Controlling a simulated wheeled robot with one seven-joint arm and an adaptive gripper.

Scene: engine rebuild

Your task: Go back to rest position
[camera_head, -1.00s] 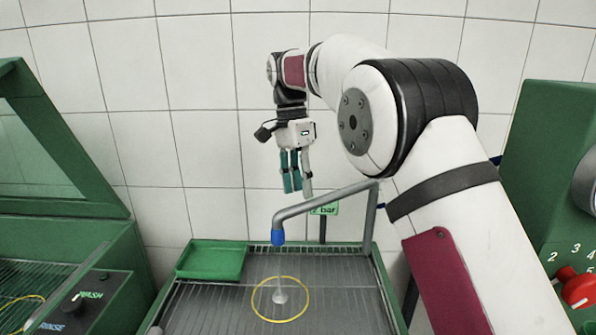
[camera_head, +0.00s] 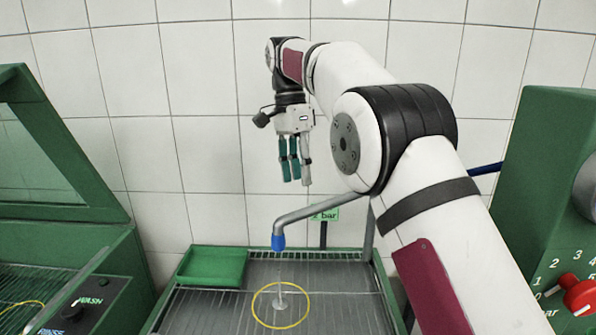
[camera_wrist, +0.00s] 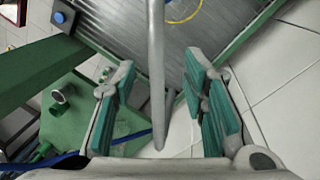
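My gripper (camera_head: 292,180) hangs fingers-down in front of the tiled wall, above the grey bent pipe (camera_head: 318,206). In the wrist view my gripper (camera_wrist: 165,110) has its teal-padded fingers well apart. No part is held between them. The grey pipe (camera_wrist: 157,60) crosses the gap in that view, and appears to lie beyond the fingers rather than in their grip.
The pipe's blue nozzle (camera_head: 278,242) points down over a wire-grid tray (camera_head: 200,312) with a yellow ring (camera_head: 259,311). A green tray (camera_head: 213,268) sits at its back left. A green wash machine (camera_head: 110,265) stands left. A green panel with a red knob (camera_head: 580,297) stands right.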

